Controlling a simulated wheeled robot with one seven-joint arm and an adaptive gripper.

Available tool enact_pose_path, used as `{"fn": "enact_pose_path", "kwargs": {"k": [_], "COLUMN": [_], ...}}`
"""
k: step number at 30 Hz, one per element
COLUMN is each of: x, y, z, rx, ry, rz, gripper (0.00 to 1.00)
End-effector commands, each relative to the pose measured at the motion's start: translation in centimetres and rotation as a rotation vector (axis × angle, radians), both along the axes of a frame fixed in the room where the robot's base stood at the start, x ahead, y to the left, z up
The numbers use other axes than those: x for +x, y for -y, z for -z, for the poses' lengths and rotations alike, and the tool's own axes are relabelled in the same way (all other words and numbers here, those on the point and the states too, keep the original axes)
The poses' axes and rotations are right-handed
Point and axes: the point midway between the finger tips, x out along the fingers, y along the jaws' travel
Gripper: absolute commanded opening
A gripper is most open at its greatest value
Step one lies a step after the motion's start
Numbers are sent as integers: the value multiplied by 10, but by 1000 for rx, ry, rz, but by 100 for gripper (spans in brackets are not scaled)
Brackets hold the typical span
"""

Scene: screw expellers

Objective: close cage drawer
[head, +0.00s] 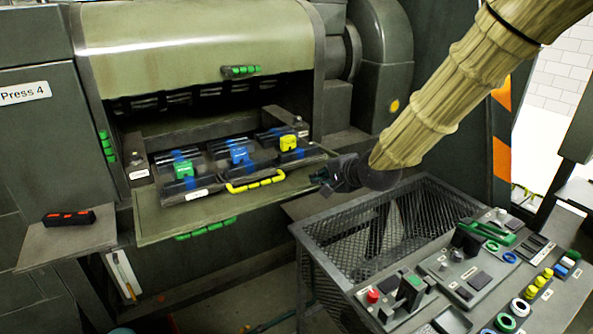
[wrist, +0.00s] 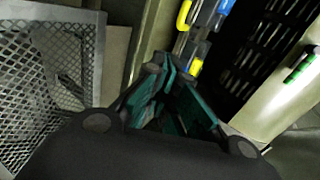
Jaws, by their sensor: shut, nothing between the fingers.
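The drawer of the press (head: 170,222) is pulled out, its flat olive front lip jutting toward me in the head view. Inside it lie dark cage parts with blue, green and yellow clamps. A yellow handle (head: 255,183) sits at the drawer's front and shows in the wrist view (wrist: 183,15). My gripper (head: 322,181) is at the right end of the drawer front, its fingers shut and empty. In the wrist view my gripper's teal fingers (wrist: 180,95) are close to the drawer's edge; whether they touch it is unclear.
A mesh bin (head: 345,225) stands below my arm. A control panel (head: 480,270) with buttons and levers is at the lower right. A small shelf (head: 65,247) with a black and red item (head: 69,218) is at the left. The raised press cover (head: 200,45) hangs above the drawer.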

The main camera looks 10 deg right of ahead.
Motion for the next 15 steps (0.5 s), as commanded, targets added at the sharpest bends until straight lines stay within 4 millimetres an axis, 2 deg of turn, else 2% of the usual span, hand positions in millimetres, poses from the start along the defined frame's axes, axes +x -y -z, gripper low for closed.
{"fn": "enact_pose_path", "kwargs": {"k": [3,6,15], "x": [4,7,29], "y": [1,0,-7], "z": [-14,-17,-2], "rx": [26,33,30], "ry": [16,19,16], "rz": [11,15,15], "gripper": [0,0,0]}}
